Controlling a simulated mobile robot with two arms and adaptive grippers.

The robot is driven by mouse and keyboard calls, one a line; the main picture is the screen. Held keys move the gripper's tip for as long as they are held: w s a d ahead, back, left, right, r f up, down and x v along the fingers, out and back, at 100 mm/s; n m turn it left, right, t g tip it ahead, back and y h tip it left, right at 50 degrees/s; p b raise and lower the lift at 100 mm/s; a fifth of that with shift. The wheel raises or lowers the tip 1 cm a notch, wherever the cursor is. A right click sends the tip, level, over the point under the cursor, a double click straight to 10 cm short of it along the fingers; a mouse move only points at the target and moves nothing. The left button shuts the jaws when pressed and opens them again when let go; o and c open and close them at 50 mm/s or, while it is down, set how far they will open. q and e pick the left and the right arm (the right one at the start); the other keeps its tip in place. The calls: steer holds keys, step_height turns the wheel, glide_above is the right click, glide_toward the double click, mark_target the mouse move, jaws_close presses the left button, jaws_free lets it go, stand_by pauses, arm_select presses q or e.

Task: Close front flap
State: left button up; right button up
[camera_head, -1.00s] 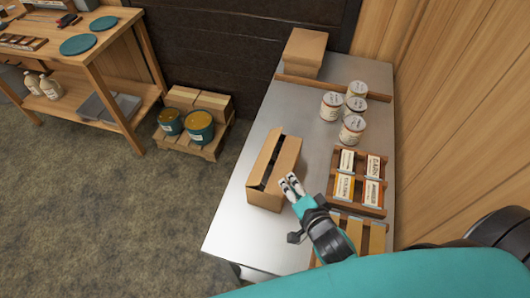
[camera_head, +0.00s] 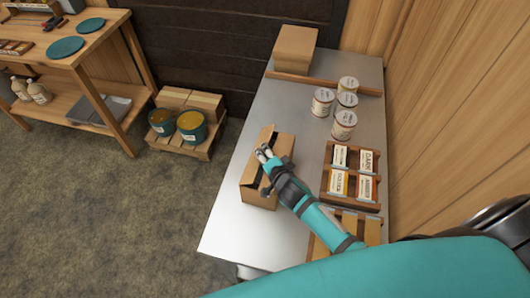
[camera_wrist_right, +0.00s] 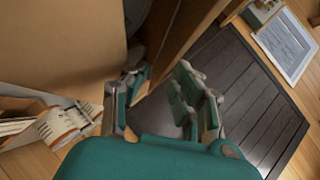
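The brown cardboard box (camera_head: 258,188) stands on the near left part of the metal table. Its top shows upright flap parts and a dark gap along the left side; I cannot tell exactly how far the front flap stands up. My right gripper (camera_head: 264,154) is over the top of the box, its fingers apart and pointing toward the far left. In the right wrist view the gripper (camera_wrist_right: 158,95) has its fingers spread, with large cardboard panels (camera_wrist_right: 60,45) close in front. Whether they touch is unclear. My left gripper is not in view.
The metal table (camera_head: 230,235) also holds several cans (camera_head: 344,125), a wooden rack of labelled packets (camera_head: 352,178) and a closed box (camera_head: 295,50) behind a wooden strip. A wooden wall bounds the right side. A pallet (camera_head: 185,145) with buckets stands on the floor.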

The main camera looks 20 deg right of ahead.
steer(key=shift+w+f, duration=0.15)
steer(key=shift+w, duration=0.1)
jaws_close()
